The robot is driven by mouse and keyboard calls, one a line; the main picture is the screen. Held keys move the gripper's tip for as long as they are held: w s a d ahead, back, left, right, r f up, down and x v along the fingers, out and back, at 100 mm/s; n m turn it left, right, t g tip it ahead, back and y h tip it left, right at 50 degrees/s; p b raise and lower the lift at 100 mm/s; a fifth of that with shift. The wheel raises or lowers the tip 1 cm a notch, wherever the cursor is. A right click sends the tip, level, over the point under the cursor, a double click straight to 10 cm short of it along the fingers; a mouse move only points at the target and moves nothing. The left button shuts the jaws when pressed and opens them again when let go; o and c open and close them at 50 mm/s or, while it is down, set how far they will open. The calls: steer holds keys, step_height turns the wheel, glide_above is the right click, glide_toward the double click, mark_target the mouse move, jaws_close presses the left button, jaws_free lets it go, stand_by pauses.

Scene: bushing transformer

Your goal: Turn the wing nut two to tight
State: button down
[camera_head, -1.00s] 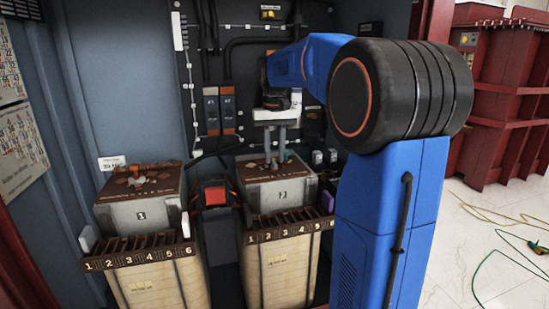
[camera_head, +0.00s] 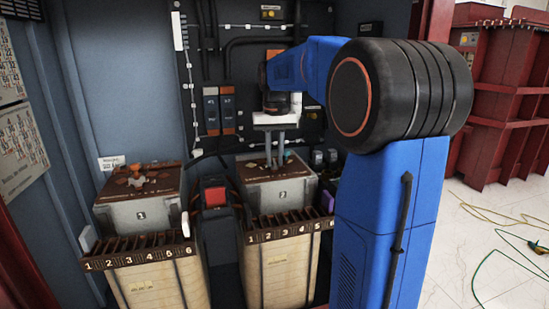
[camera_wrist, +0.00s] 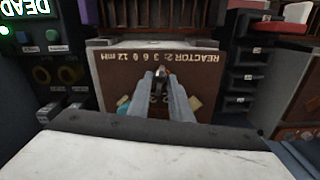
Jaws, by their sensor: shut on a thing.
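The reactor box marked 2 (camera_head: 283,195) stands at the middle of the head view. My gripper (camera_head: 276,163) points down onto its brown top plate, and its fingers are close together there. In the wrist view the box's brown plate (camera_wrist: 130,58) reads "REACTOR 2" upside down. There my gripper (camera_wrist: 162,76) is shut on a small part between its fingertips, taken to be wing nut two. The fingers hide nearly all of the nut, so its angle and seating cannot be told.
The box marked 1 (camera_head: 141,216) stands to the left with a wing-shaped part (camera_head: 136,171) on top. A red-faced block (camera_head: 215,197) sits between the boxes. Black breakers (camera_wrist: 241,78) are close beside box 2. Cables and a panel are behind.

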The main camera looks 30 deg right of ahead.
steer(key=m, duration=0.3)
steer(key=shift+m, duration=0.3)
steer(key=m, duration=0.4)
steer(key=shift+m, duration=0.3)
steer(key=m, duration=0.4)
steer(key=shift+m, duration=2.1)
steer(key=c, duration=1.9)
jaws_free()
steer(key=shift+r, duration=0.1)
